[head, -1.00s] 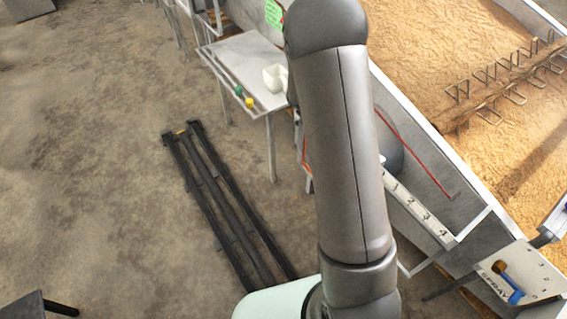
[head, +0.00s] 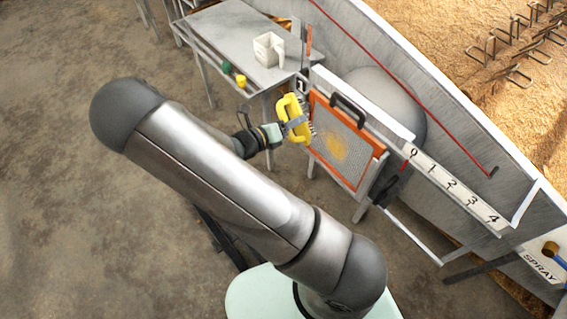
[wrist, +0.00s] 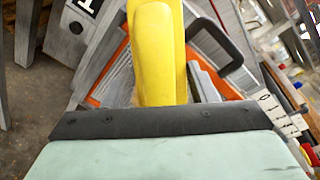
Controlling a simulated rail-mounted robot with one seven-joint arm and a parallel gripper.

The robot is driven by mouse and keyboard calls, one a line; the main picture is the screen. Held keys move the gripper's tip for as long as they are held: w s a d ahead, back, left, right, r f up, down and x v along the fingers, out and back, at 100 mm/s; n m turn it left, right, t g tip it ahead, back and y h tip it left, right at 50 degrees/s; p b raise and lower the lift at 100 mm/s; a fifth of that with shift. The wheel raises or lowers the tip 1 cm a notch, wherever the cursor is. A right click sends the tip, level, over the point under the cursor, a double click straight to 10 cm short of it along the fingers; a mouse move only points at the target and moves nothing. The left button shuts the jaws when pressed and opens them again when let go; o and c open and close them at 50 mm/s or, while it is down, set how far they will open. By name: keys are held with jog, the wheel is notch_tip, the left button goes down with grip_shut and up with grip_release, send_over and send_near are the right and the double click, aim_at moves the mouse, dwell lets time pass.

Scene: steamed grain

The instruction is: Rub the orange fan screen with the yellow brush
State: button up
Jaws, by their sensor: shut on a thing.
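The yellow brush (head: 291,118) is held in my gripper (head: 283,128), just left of the screen in the head view. Its bristles face the screen. The orange-framed fan screen (head: 347,142) stands upright with grey mesh, a black handle on top and a yellowish patch of residue in the middle. The bristle tips are close to the screen's left edge; I cannot tell if they touch. In the wrist view, the yellow brush (wrist: 157,50) fills the middle and hides much of the orange frame (wrist: 110,72) behind it. The fingertips are hidden there.
A metal side table (head: 225,35) with a white jug (head: 269,49) and green and yellow caps (head: 241,81) stands behind. A numbered rail (head: 455,188) runs right of the screen, along the metal trough of grain (head: 480,35). A spray panel (head: 543,262) sits at lower right.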

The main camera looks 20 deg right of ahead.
notch_tip(320, 180, down, 18)
jog(key=h+b, duration=0.2)
jog(key=b, duration=1.3)
jog(key=b+x, duration=0.3)
jog(key=x, duration=0.3)
jog(key=shift+w+t, duration=0.15)
jog(key=shift+t, duration=0.15)
jog(key=shift+d+r, duration=0.1)
jog(key=shift+d, duration=0.15)
